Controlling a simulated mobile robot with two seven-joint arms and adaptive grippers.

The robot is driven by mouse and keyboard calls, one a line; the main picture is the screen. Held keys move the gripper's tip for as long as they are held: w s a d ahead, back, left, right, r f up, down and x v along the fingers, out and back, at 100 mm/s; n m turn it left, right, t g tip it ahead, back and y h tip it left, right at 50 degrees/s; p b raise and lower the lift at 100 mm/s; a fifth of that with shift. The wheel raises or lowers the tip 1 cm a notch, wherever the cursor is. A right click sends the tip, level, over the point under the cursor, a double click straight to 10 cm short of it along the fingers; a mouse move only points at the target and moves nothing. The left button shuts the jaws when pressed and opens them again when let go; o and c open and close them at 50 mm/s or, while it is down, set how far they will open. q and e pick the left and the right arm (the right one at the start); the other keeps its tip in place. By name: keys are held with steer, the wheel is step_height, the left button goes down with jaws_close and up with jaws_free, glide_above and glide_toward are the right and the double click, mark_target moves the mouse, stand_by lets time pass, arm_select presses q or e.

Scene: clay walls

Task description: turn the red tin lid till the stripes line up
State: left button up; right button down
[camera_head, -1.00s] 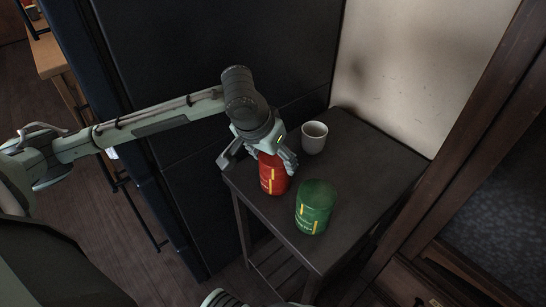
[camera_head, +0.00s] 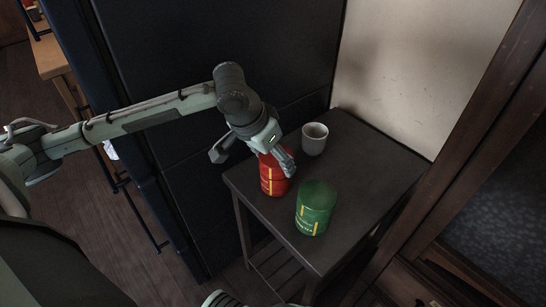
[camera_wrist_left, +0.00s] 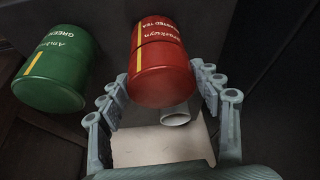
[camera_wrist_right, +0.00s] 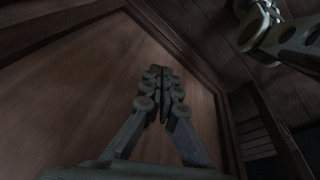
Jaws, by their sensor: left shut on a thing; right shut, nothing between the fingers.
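The red tin (camera_head: 270,187) stands upright near the table's left edge. My left gripper (camera_head: 255,157) is over it from above, shut on its red lid (camera_wrist_left: 165,82) with a finger on either side. In the left wrist view, the yellow stripe on the lid and the one on the body (camera_wrist_left: 158,35) look about in line. A small offset is hard to tell. The green tin (camera_head: 315,208) stands upright beside it, untouched. It also shows in the left wrist view (camera_wrist_left: 62,70). My right gripper (camera_wrist_right: 158,75) is shut and empty, away from the tins.
A white cup (camera_head: 313,143) stands behind the red tin, close to my left gripper. The dark table (camera_head: 375,160) has free room at right. A dark cabinet (camera_head: 210,60) rises behind it at left, a pale wall (camera_head: 400,70) at the back right.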

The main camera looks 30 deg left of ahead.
arm_select(q)
steer(key=shift+f, duration=0.2)
steer(key=o, duration=1.2)
steer(key=shift+r, duration=0.1)
steer(key=v, duration=1.2)
steer(key=x, duration=1.2)
steer(key=shift+n, duration=0.5)
